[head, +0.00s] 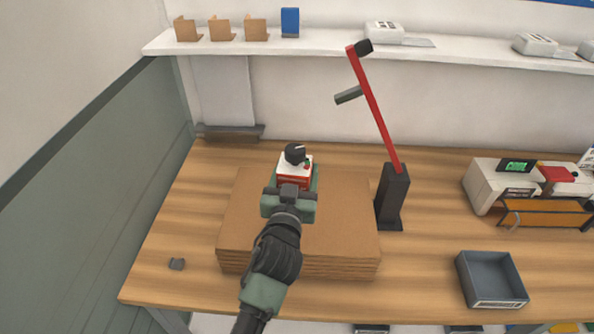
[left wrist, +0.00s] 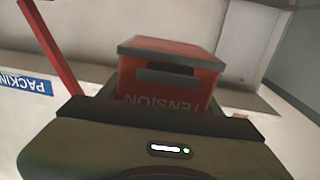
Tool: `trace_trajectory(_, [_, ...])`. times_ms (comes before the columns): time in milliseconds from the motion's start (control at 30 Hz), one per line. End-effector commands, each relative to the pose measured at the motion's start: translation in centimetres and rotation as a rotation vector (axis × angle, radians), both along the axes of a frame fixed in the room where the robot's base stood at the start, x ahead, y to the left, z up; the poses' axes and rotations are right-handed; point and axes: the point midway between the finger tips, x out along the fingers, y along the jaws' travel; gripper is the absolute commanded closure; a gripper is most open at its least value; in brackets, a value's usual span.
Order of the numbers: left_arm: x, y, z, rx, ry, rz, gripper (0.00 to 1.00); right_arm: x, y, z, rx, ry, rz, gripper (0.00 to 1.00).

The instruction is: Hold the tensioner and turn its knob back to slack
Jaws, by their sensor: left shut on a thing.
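The tensioner (head: 294,174) is a small red and white box with a black knob (head: 295,153) on top. It shows over the back part of a cardboard stack; I cannot tell whether it rests on it. My left gripper (head: 291,192) reaches in from the bottom of the head view and is shut on the tensioner from the near side. The left wrist view shows the tensioner's red body (left wrist: 168,75) close up, with the word TENSION upside down. The knob does not show there. My right gripper is in neither view.
The flat cardboard stack (head: 345,235) lies under my left arm. A red lever on a black stand (head: 393,195) rises at its right. A grey tray (head: 490,278) and a printer-like machine (head: 490,185) are farther right.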

Motion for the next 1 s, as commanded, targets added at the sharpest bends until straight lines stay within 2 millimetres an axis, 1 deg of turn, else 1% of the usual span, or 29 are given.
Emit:
trace_trajectory(33, [-0.3, -0.9, 0.0, -0.023, 0.001, -0.007, 1.00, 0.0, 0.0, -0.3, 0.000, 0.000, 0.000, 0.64])
trace_trajectory(1000, [-0.3, -0.9, -2.5, -0.023, 0.000, -0.009, 1.00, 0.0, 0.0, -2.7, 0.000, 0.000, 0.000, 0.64])
